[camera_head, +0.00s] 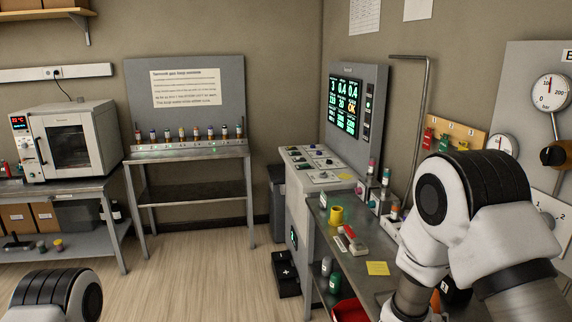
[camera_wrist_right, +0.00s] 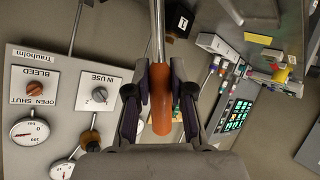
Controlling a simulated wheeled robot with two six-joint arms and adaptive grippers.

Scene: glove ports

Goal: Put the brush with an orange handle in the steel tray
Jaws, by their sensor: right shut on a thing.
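In the right wrist view my right gripper (camera_wrist_right: 160,86) is shut on the orange handle of the brush (camera_wrist_right: 161,112). The handle lies between the two fingers, and a thin metal shaft runs from it to the top edge of the view. The brush's far end is out of view. In the head view my right arm comes in at the right and hides most of the gripper; a small orange patch shows beside it, too small to identify surely. My left gripper is not in view; only part of my left arm shows at bottom left. I cannot make out a steel tray.
A grey bench (camera_head: 357,266) at the right holds a yellow cup (camera_head: 336,216), a red-and-white item and a yellow note (camera_head: 377,268). A gauge panel (camera_wrist_right: 50,110) stands near the right gripper. An oven (camera_head: 72,140) and a bottle stand (camera_head: 190,150) are at the back. The middle floor is clear.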

